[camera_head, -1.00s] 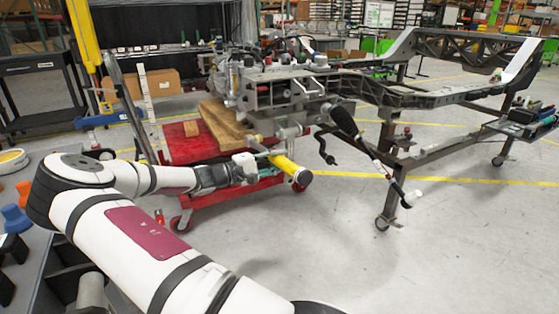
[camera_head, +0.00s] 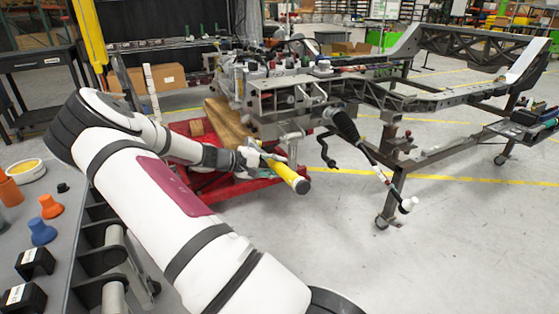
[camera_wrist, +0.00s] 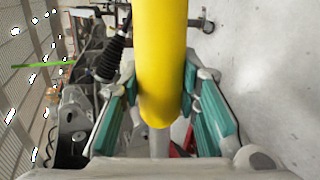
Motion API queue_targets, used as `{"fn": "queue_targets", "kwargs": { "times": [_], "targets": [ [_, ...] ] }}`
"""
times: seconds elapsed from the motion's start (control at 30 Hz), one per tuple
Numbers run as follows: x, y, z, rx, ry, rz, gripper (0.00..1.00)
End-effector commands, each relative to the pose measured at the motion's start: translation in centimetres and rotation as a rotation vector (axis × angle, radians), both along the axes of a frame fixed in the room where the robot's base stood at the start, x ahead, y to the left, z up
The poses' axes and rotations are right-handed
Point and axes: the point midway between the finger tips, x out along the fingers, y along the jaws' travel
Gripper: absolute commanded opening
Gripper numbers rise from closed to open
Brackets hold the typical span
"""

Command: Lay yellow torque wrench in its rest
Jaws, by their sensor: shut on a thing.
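The yellow torque wrench (camera_head: 288,177) is held by my gripper (camera_head: 255,158) in front of the red cart, in the middle of the head view. Its thick yellow handle points toward the lower right and ends in a dark cap. In the wrist view the yellow handle (camera_wrist: 162,60) runs up between the two green-padded fingers of my gripper (camera_wrist: 160,95), which are shut on the wrench. A thinner grey shaft shows below the yellow part. The wrench's head is hidden. I cannot tell for sure which thing is the rest.
A grey bench (camera_head: 75,245) at the lower left carries orange and blue cones, black blocks and a yellow-topped round dish (camera_head: 26,170). Black brackets with grey cylinders (camera_head: 114,245) line its side. The red cart (camera_head: 225,190) and dark chassis frame (camera_head: 440,95) stand beyond.

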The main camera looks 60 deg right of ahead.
Motion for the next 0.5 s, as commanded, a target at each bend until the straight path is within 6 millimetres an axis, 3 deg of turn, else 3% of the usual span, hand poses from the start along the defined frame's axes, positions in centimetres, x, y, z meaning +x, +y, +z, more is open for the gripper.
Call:
{"fn": "queue_targets", "kwargs": {
  "times": [0.03, 0.5],
  "targets": [
    [-0.09, -0.07, 0.77, 0.019, -0.02, -0.006, 0.0],
    [0.44, 0.87, 1.62, 0.273, -0.197, -0.028, 0.0]
  ]
}}
